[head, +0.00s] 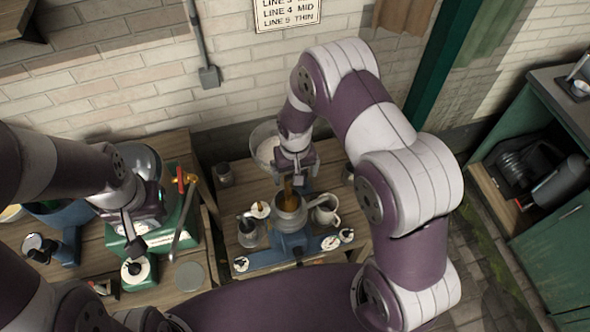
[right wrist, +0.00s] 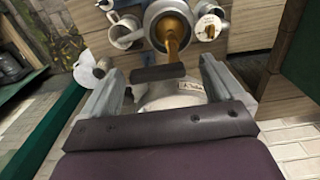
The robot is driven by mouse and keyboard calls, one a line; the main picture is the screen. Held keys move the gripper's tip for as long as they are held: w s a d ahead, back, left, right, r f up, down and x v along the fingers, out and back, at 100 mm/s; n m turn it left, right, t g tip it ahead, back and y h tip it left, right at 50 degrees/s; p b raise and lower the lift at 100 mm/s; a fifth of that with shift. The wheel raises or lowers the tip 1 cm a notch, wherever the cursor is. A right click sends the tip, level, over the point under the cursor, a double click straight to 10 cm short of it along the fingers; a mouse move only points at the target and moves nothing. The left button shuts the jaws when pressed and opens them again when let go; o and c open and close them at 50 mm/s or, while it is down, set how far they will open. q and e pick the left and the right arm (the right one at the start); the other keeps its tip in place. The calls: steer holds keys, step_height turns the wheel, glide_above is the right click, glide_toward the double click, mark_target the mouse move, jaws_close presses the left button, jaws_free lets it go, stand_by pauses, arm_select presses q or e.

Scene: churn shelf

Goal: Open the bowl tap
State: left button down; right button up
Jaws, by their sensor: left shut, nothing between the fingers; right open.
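A small brass tap with a red lever (head: 182,181) sits at the upper right of the green machine (head: 188,222) on the left table, and looks like the bowl tap. A round steel bowl (head: 146,158) shows behind my left arm. My left gripper (head: 134,241) is shut and empty, over the front of the green machine, to the left of and nearer than the tap, apart from it. My right gripper (head: 292,178) is open above a grey pot (head: 291,212) with an amber-brown piece in it; its fingers frame the right wrist view (right wrist: 157,85).
A blue balance scale (head: 275,252) with dials stands under the pot on the middle table. A white jug (head: 325,210) is beside the pot and a glass bowl (head: 265,142) behind. A long grey handle (head: 184,215) stands out right of the green machine. A green cabinet (head: 555,215) is far right.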

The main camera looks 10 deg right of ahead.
steer(key=shift+w+d+f, duration=0.15)
steer(key=shift+w+d, duration=0.05)
steer(key=shift+d, duration=0.05)
steer(key=c, duration=1)
arm_select(q)
steer(key=shift+w+d, duration=0.2)
steer(key=shift+w, duration=0.05)
arm_select(e)
steer(key=shift+c, duration=0.2)
